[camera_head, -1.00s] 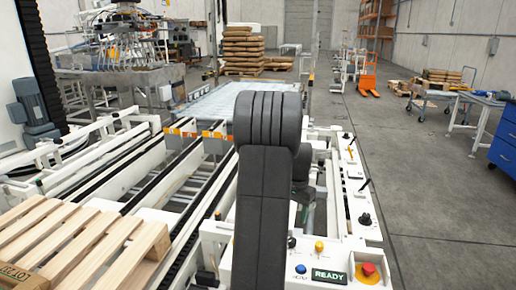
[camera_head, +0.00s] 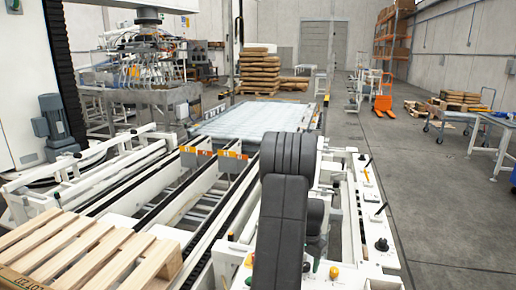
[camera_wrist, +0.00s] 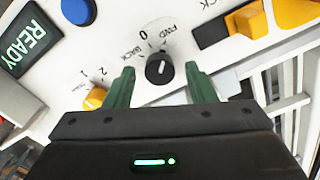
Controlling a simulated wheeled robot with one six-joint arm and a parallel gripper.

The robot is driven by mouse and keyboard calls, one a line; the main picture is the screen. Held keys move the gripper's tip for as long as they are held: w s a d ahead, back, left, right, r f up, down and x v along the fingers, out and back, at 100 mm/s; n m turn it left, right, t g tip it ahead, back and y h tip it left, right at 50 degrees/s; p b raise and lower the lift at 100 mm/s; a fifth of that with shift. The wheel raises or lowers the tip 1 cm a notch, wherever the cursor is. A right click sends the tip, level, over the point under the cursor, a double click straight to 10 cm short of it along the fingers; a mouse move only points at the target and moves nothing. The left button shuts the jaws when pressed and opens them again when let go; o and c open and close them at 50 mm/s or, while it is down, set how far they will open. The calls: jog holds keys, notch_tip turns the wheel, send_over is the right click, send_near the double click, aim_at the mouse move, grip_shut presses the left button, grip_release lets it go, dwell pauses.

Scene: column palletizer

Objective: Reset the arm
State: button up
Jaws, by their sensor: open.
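A black rotary knob (camera_wrist: 159,69) marked 0, FWD and BACK lies just beyond the fingertips on a white control panel (camera_wrist: 205,50). I cannot tell if a finger touches the panel. A yellow selector (camera_wrist: 95,98) marked 1 and 2 lies left of the left finger. In the head view my dark arm stands over the panel and hides part of it; the gripper is mostly hidden behind it.
A blue button (camera_wrist: 78,10), a READY display (camera_wrist: 28,40) and a yellow switch (camera_wrist: 246,20) surround the knob. A wooden pallet (camera_head: 75,250) lies at left on the conveyor frame. Stacked sacks (camera_head: 259,70) stand far back.

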jog(key=shift+r, duration=0.1)
notch_tip(320, 180, up, 13)
notch_tip(320, 180, down, 13)
jog(key=shift+f, duration=0.15)
jog(key=shift+n+p, duration=0.4)
jog(key=shift+n, duration=0.4)
jog(key=n+p, duration=0.1)
jog(key=n, duration=0.2)
jog(key=n+p, duration=0.1)
jog(key=n, duration=0.1)
jog(key=n+p, duration=0.2)
jog(key=shift+a+r+n, duration=0.15)
jog(key=shift+r+n, duration=0.05)
jog(key=shift+n, duration=0.2)
jog(key=n+p, duration=0.4)
jog(key=n, duration=0.1)
jog(key=shift+r+p, duration=0.1)
jog(key=shift+p, duration=0.25)
jog(key=n+p, duration=0.2)
jog(key=shift+n, duration=0.3)
jog(key=shift+a+n+p, duration=0.1)
jog(key=shift+n+p, duration=0.4)
